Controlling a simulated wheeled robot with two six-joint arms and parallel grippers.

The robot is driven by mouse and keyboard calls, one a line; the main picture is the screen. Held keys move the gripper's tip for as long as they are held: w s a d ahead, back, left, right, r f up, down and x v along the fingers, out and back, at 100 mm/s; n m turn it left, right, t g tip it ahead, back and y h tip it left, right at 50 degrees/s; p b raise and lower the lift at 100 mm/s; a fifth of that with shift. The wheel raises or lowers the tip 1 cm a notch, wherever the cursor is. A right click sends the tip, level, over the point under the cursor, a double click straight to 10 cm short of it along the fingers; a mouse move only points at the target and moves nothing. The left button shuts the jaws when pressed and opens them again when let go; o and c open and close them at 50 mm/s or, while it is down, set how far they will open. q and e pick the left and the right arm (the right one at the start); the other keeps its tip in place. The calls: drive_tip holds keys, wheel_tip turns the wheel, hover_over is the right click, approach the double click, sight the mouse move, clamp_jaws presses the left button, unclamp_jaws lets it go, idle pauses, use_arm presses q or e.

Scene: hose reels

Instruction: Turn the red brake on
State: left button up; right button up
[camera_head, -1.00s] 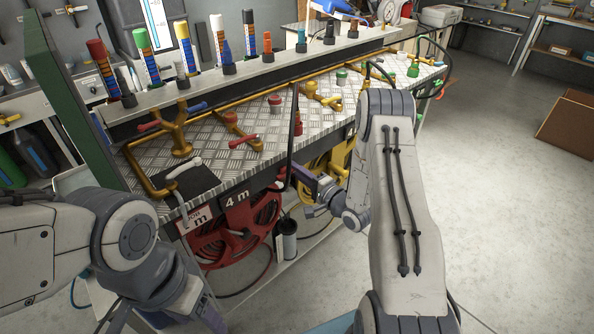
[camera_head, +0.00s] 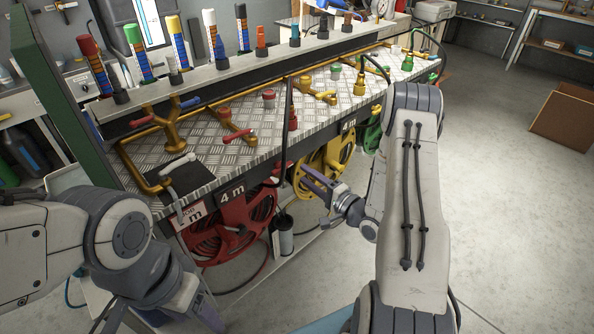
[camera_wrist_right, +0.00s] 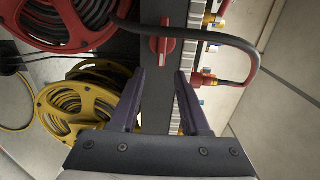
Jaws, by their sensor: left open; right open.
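The red brake appears to be a red knob (camera_wrist_right: 162,45) on the dark front strip, near the red hose reel (camera_wrist_right: 65,25), in the right wrist view. My right gripper (camera_wrist_right: 160,77) is open and empty, with the knob beyond its fingertips and apart from them. In the head view my right gripper (camera_head: 316,184) is in front of the bench, by the yellow reel (camera_head: 332,167) and right of the red reel (camera_head: 235,228). My left gripper (camera_head: 208,312) is low at the left, partly hidden by its own arm; it is open.
A dark hose (camera_wrist_right: 215,38) loops past the strip near the knob. The bench top (camera_head: 205,140) carries pipes and valves. A grey cylinder (camera_head: 284,237) stands below the bench front.

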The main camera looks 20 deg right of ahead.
drive_tip(key=v, duration=0.3)
drive_tip(key=shift+s+d, duration=0.1)
drive_tip(key=shift+s, duration=0.25)
drive_tip(key=w+a+r+n+g+h+p, duration=0.1)
drive_tip(key=a+r+n+g+h+p, duration=0.1)
drive_tip(key=a+r+n+g, duration=0.35)
drive_tip(key=w+a+r+n+g+h+p, duration=0.1)
drive_tip(key=a+r+n+g+h+p, duration=0.15)
drive_tip(key=a+n, duration=0.55)
drive_tip(key=s+a+r+n+g+p, duration=0.1)
drive_tip(key=s+a+r+n+g, duration=0.1)
drive_tip(key=s, duration=0.7)
drive_tip(key=s+a+r+n+g+p, duration=0.1)
drive_tip(key=s+a+r+n+g, duration=0.2)
drive_tip(key=s, duration=0.7)
drive_tip(key=s+a+r+n+g+p, duration=0.1)
drive_tip(key=s+a+r+n+g, duration=0.2)
drive_tip(key=s, duration=0.7)
wheel_tip(320, 180, up, 3)
drive_tip(key=a+g, duration=0.1)
drive_tip(key=a, duration=0.2)
drive_tip(key=shift+h, duration=0.35)
drive_tip(key=shift+f, duration=0.15)
